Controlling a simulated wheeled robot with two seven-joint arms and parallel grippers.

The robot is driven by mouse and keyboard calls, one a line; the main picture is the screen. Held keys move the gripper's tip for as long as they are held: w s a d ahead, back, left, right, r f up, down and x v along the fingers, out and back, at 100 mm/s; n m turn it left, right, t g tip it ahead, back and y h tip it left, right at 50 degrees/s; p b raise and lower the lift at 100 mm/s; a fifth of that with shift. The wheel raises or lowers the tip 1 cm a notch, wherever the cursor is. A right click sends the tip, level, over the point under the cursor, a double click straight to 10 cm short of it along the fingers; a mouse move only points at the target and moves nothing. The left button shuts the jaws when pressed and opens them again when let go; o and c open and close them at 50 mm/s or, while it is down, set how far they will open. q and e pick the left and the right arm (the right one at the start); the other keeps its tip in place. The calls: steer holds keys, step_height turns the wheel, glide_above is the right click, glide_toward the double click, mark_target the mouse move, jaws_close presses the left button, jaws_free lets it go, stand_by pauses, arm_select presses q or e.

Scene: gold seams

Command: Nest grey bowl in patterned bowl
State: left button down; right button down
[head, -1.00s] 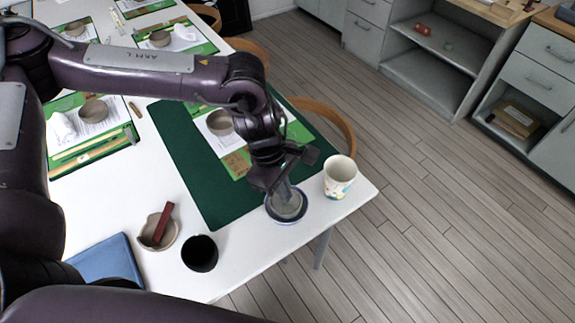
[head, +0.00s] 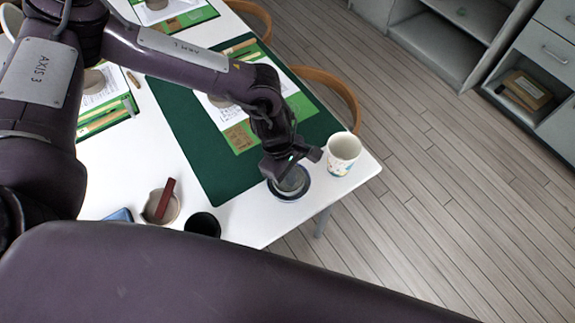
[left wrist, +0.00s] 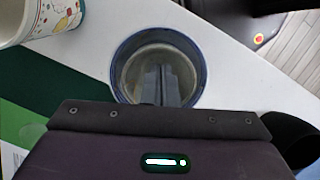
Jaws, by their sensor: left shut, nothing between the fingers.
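The patterned bowl (head: 285,199) stands on the white table near its corner, with a blue rim that also shows in the left wrist view (left wrist: 201,62). A grey bowl (head: 297,181) appears to sit inside it; in the left wrist view the grey bowl (left wrist: 133,68) shows as a greyish wall inside the blue rim. My left gripper (left wrist: 166,88) is shut and empty, its fingertips over or within the bowls; in the head view the gripper (head: 281,177) hides part of them. My right gripper is out of view.
A white patterned cup (head: 342,155) stands close right of the bowls. A black cup (head: 203,225) and a beige dish (head: 152,208) holding a reddish block (head: 165,197) are to the left. A green mat (head: 205,150) lies behind. The table edge is close in front.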

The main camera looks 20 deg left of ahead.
arm_select(q)
steer(key=shift+f, duration=0.1)
steer(key=shift+d+f, duration=0.1)
steer(key=shift+d, duration=0.15)
steer(key=shift+s+d+b, duration=0.3)
steer(key=shift+d+b, duration=0.25)
steer(key=shift+d, duration=0.25)
